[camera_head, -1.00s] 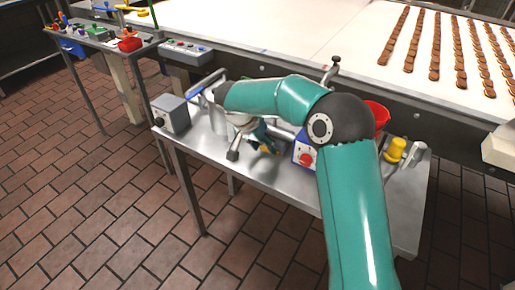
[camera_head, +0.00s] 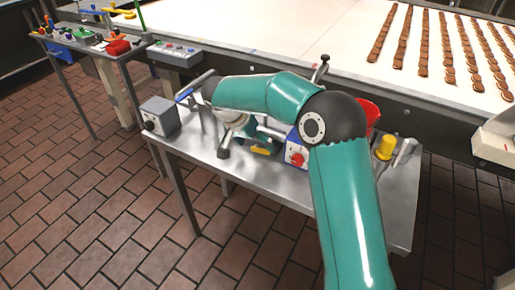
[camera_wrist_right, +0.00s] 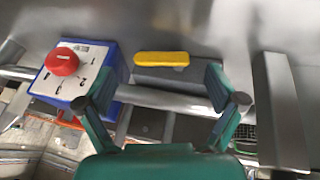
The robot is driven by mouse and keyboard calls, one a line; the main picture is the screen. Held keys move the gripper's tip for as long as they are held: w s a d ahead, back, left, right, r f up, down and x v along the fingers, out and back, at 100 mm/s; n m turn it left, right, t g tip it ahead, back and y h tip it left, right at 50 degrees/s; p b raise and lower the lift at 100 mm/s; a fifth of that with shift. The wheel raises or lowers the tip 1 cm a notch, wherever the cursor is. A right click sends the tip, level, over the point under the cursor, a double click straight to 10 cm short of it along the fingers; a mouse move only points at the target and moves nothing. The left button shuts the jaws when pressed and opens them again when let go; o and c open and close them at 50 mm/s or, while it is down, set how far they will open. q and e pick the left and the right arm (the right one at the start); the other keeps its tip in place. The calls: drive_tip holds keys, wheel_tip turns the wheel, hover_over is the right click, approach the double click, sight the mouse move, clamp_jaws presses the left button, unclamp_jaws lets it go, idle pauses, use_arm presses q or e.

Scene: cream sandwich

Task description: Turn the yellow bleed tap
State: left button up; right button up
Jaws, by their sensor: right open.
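The yellow bleed tap handle (camera_head: 262,151) is a short yellow bar on the metal side table. It also shows in the right wrist view (camera_wrist_right: 161,58), lying crosswise on a grey block. My right gripper (camera_wrist_right: 165,92) is open and empty. Its two teal fingers stand apart, one to each side of the handle's line in the wrist view, and no contact shows. In the head view the right gripper (camera_head: 258,138) is just behind the handle, partly hidden by its own arm. My left gripper is in neither view.
A blue-and-white box with a red knob (camera_head: 296,151) stands right of the handle. A grey box (camera_head: 160,117) is at the table's left end. A yellow knob (camera_head: 385,147) and a red funnel-like part (camera_head: 370,112) are on the right. A conveyor with biscuits runs behind.

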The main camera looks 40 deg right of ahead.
drive_tip(key=v, duration=0.9)
drive_tip(key=shift+a+r, duration=0.15)
drive_tip(key=shift+a, duration=0.05)
